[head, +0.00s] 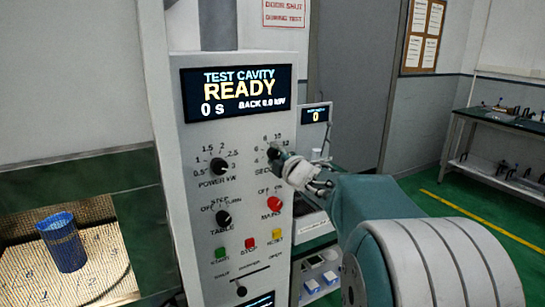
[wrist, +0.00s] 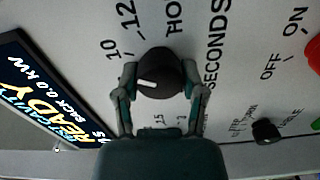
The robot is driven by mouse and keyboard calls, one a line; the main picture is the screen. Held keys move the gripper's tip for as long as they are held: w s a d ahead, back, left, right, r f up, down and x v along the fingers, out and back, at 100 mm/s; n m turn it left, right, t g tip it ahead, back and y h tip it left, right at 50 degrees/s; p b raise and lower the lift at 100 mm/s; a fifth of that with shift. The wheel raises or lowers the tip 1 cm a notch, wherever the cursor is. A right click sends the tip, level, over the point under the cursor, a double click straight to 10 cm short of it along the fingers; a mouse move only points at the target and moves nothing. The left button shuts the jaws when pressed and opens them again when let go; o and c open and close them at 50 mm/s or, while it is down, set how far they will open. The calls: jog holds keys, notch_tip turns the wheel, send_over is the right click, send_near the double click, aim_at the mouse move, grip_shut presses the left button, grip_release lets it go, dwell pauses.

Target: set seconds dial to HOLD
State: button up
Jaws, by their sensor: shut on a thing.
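The seconds dial (wrist: 163,66) is a round black knob in the wrist view, with a short white pointer mark facing left. The 10, 12 and part of HOLD are printed around it; lower marks are partly hidden by my gripper. The pointer is not at HOLD. My gripper (wrist: 160,92) is shut on the knob, one finger on each side. In the head view my gripper (head: 280,160) reaches the panel from the right and covers most of the dial. The display (head: 238,93) reads READY and 0 s.
The power knob (head: 219,167) and table knob (head: 223,218) are to the left. The red mains knob (head: 274,204) sits just below my gripper. Green, red and yellow buttons are lower. A blue cup (head: 62,243) stands in the cavity at left.

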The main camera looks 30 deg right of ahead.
jog(key=m, duration=0.4)
jog(key=shift+d+f+m, duration=0.1)
jog(key=shift+d+m, duration=0.15)
jog(key=shift+m, duration=0.15)
jog(key=m, duration=0.3)
jog(key=shift+f+m, duration=0.1)
jog(key=shift+m, duration=0.2)
jog(key=m, duration=0.4)
jog(key=shift+s+f, duration=0.1)
jog(key=shift+m, duration=2.2)
jog(key=o, duration=1.2)
jog(key=shift+c, duration=0.2)
jog(key=shift+r, duration=0.2)
